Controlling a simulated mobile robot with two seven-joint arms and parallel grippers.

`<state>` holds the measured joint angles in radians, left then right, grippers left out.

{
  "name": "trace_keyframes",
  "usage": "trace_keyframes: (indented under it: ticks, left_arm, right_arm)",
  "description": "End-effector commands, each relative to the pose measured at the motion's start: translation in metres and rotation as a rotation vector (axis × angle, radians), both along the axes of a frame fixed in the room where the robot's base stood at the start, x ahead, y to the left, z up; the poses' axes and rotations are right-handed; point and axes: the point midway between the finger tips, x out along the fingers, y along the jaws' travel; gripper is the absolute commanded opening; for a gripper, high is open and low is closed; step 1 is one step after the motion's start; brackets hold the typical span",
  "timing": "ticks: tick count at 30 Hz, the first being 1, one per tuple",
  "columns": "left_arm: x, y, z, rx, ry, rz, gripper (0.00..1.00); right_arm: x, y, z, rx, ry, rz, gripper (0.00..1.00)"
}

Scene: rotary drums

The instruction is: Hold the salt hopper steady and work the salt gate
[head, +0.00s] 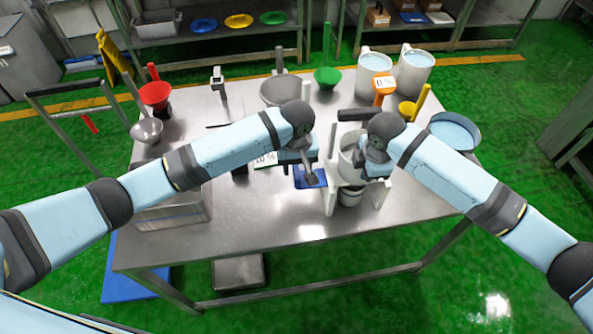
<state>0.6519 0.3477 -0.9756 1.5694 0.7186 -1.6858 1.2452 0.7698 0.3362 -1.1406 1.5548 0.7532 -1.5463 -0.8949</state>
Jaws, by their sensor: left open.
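A pale round hopper (346,168), which I take to be the salt hopper, stands in a light upright frame on the steel table, partly hidden behind my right wrist. A small dark-rimmed vessel (350,198) sits below it. My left gripper (310,174) is open, just left of the hopper frame, above a small blue piece (318,181) on the table. My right gripper (376,184) is at the right side of the hopper; its fingers are mostly hidden, and I cannot tell whether they touch it. I cannot make out the salt gate.
The steel table (255,238) has clear room at the front. A blue-lined pan (454,131) is at the right edge.

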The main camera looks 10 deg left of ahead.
Motion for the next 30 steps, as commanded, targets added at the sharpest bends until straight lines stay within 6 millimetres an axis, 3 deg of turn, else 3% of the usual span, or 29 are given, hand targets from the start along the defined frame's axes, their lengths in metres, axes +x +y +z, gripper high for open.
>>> trace_keyframes:
  ticks: [1, 6, 12, 18, 30]
  left_arm:
    - [0.0, 0.0, 0.011, -0.002, -0.003, -0.001, 0.45]
    - [0.0, 0.0, 0.048, -0.001, -0.005, 0.0, 0.45]
    - [-0.001, 0.0, 0.078, -0.001, -0.003, 0.001, 0.45]
    - [-0.002, 0.0, 0.088, 0.0, -0.002, 0.001, 0.45]
    - [-0.002, 0.001, 0.088, 0.0, -0.002, 0.001, 0.45]
  right_arm:
    - [-0.003, -0.003, -0.007, -0.011, 0.009, -0.001, 0.0]
    - [-0.002, -0.003, -0.007, -0.012, 0.009, -0.001, 0.0]
    - [-0.002, -0.003, -0.007, -0.012, 0.009, -0.001, 0.0]
    - [-0.002, -0.004, -0.007, -0.011, 0.009, -0.002, 0.0]
    - [-0.002, -0.004, -0.007, -0.012, 0.007, -0.002, 0.0]
